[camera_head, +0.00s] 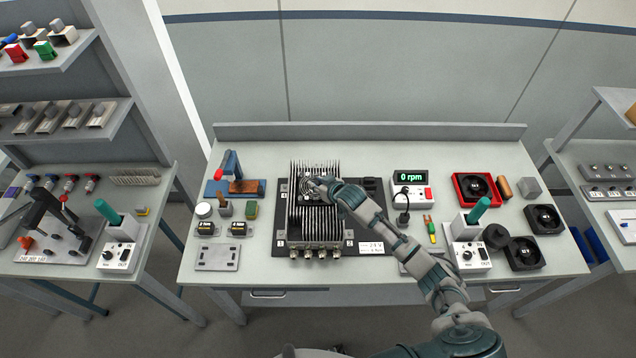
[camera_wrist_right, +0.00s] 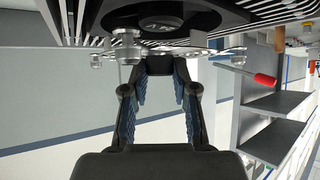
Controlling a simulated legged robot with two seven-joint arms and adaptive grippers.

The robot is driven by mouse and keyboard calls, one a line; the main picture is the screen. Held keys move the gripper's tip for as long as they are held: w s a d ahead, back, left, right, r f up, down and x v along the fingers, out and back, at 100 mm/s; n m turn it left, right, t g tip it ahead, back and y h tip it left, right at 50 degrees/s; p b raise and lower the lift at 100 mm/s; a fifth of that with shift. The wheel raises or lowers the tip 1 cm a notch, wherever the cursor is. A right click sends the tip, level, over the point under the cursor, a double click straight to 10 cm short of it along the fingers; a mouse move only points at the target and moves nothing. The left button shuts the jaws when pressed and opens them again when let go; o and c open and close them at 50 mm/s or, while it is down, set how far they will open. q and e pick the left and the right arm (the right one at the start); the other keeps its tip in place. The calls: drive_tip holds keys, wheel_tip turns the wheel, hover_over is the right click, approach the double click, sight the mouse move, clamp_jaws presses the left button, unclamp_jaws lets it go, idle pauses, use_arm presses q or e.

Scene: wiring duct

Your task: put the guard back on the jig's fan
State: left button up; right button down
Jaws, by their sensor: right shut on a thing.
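The jig's finned heatsink (camera_head: 316,220) stands on a dark plate in the middle of the bench. Its black fan (camera_wrist_right: 160,22) shows at the top of the right wrist view. The guard (camera_head: 307,187), a round wire grille, is over the fan area; it shows nearly edge-on in the right wrist view (camera_wrist_right: 190,52). My right gripper (camera_head: 322,187) is shut on the guard at its right side, its fingertips (camera_wrist_right: 158,65) also visible in the wrist view. The guard looks close to the fan face; whether it touches cannot be told. My left gripper is not in view.
A display reading 0 rpm (camera_head: 411,177) stands right of the jig. A red tray with a fan (camera_head: 473,188) and loose black fans (camera_head: 544,220) are further right. Connectors and small blocks sit on the left. The front of the bench is partly clear.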

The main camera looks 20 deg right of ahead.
drive_tip(key=shift+a+p, duration=0.15)
drive_tip(key=shift+p, duration=0.2)
idle(0.4)
drive_tip(key=shift+f+b, duration=0.5)
drive_tip(key=shift+f, duration=0.5)
drive_tip(key=c, duration=0.8)
unclamp_jaws()
drive_tip(key=v, duration=1.2)
drive_tip(key=shift+f, duration=0.1)
